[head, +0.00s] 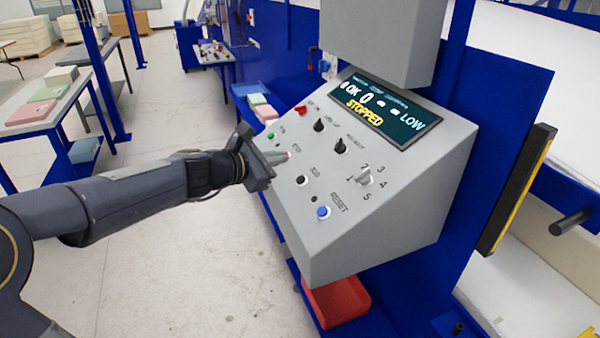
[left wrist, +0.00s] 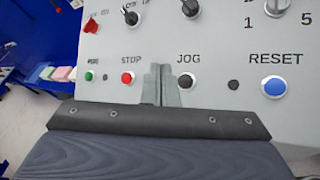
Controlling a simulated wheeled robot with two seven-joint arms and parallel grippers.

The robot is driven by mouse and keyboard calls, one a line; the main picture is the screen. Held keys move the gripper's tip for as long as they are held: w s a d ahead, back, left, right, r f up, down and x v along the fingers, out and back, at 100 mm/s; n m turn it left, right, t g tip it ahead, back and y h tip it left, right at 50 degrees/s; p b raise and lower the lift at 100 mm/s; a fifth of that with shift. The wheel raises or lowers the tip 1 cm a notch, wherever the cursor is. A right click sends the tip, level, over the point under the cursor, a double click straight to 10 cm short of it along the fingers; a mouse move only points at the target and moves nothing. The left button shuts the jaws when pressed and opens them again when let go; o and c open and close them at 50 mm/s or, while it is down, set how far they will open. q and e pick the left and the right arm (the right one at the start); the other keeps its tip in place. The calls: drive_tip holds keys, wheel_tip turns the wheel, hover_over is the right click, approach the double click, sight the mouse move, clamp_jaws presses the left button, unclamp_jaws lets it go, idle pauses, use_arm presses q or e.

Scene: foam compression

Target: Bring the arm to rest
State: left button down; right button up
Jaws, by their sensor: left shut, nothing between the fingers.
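My left gripper (head: 283,157) is shut and empty, with its fingertips close over the sloped grey control panel (head: 345,235). In the left wrist view the shut fingers (left wrist: 161,75) lie between the red STOP button (left wrist: 127,78) and the dark JOG button (left wrist: 186,83). I cannot tell whether the fingertips touch the panel. The blue RESET button (head: 323,212) is to the right of them. The display (head: 380,108) reads STOPPED, with OK, 0 and LOW above. My right gripper is not in view.
A red bin (head: 338,300) sits below the panel. A blue tray (head: 250,89) stands behind it. A table with foam blocks (head: 55,85) is at the left. The floor (head: 150,270) between table and panel is clear. A yellow-edged black bar (head: 515,190) is at the right.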

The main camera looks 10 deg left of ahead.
use_arm(q)
drive_tip(key=shift+f, duration=0.1)
drive_tip(key=s+m+g+h, duration=0.1)
drive_tip(key=s+m+g, duration=0.1)
drive_tip(key=s+m, duration=0.65)
drive_tip(key=s+f+m+g+y, duration=0.1)
drive_tip(key=s+f+m, duration=0.3)
drive_tip(key=s, duration=0.4)
drive_tip(key=s+a+f+m+g+y, duration=0.1)
drive_tip(key=s+f+m+g+y, duration=0.1)
drive_tip(key=s+f+m, duration=0.3)
drive_tip(key=s+a+f+m+g+y, duration=0.1)
drive_tip(key=s+f+m, duration=0.3)
drive_tip(key=s, duration=0.8)
drive_tip(key=shift+s+a+f+m+g, duration=0.25)
drive_tip(key=shift+m+g, duration=0.25)
drive_tip(key=shift+m, duration=0.25)
drive_tip(key=shift+d+r, duration=0.1)
